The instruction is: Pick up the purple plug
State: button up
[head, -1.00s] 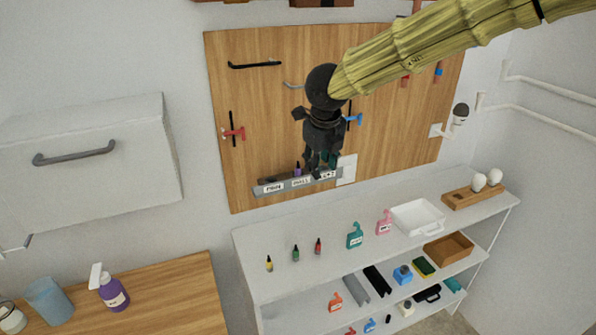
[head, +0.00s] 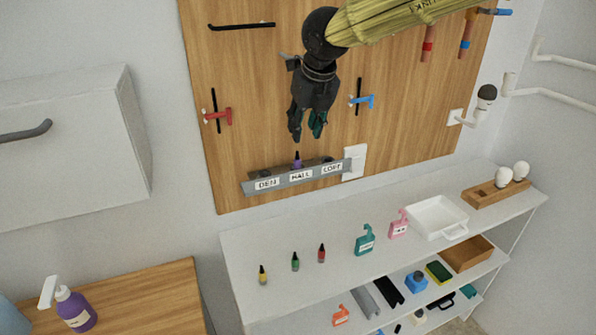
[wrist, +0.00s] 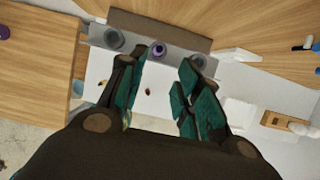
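The purple plug (head: 297,160) is a small upright piece with a black tip. It stands in the middle slot of a grey rack (head: 290,187) on the wooden board, above the HALL label. In the wrist view the plug (wrist: 159,49) shows as a purple ring in the middle hole of the rack (wrist: 136,43). My gripper (head: 306,134) points down just above the plug and slightly right of it in the head view. In the wrist view its teal-padded fingers (wrist: 162,70) are apart with nothing between them. The plug lies beyond the fingertips, nearer the left finger.
A white plate (head: 354,163) is beside the rack's right end. Red (head: 218,115) and blue (head: 361,101) handled items hang on the board. Below, a white shelf (head: 300,285) carries small bottles, dispensers and a white tray (head: 437,217). The board around the rack is mostly clear.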

aim_at(297, 152)
jog(key=shift+p+x, duration=0.75)
jog(key=shift+x, duration=2.1)
jog(key=p+x, duration=0.1)
jog(key=x, duration=0.1)
jog(key=p+x, duration=0.1)
jog(key=x, duration=0.1)
jog(key=shift+w+a, duration=0.15)
jog(key=shift+w, duration=0.2)
jog(key=shift+w+f, duration=0.15)
jog(key=shift+f, duration=0.3)
jog(key=c, duration=0.7)
